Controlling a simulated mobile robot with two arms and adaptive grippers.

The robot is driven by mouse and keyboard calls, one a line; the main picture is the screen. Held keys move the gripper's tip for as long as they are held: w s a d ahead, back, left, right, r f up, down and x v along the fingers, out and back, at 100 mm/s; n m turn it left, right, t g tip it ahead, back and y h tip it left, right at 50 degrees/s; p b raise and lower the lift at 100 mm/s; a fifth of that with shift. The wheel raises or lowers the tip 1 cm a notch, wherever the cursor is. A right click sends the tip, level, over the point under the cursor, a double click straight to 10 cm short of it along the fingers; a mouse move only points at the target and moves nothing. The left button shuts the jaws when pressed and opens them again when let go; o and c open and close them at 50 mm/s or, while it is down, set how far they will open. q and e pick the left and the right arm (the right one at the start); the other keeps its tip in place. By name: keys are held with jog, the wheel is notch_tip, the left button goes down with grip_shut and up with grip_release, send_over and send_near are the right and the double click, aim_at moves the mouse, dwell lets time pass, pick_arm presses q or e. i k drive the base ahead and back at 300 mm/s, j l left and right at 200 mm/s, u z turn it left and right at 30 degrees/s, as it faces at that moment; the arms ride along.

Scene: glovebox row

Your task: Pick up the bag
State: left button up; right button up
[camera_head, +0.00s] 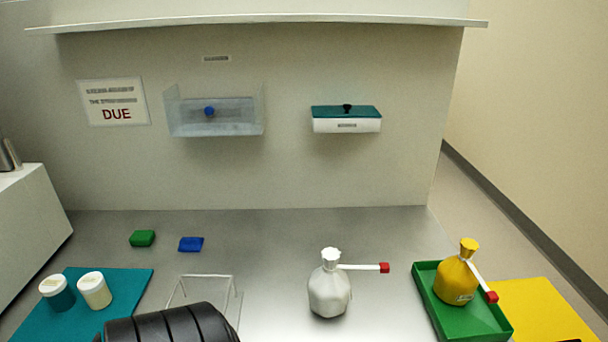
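A white bag (329,289) with a gathered neck stands upright on the grey bench, right of the middle. A white strip with a red end tab (384,267) sticks out to the right from its neck. A yellow bag (456,281) of similar shape stands in a green tray (424,285) at the right; its white strip slants down to a red tab (491,297). Neither of my grippers can be made out. Nothing is touching either bag.
A black ribbed rounded form (172,325) fills the bottom edge left of the middle, partly hiding a clear stand (208,277). Two lidded jars (95,291) stand on a teal mat (119,280). Green (142,238) and blue (191,244) blocks lie behind. A yellow mat (542,308) lies right.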

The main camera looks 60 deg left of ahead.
aim_at(329, 290)
jog(key=j+u, duration=0.15)
jog(key=u, duration=1.35)
jog(key=k+j, duration=0.05)
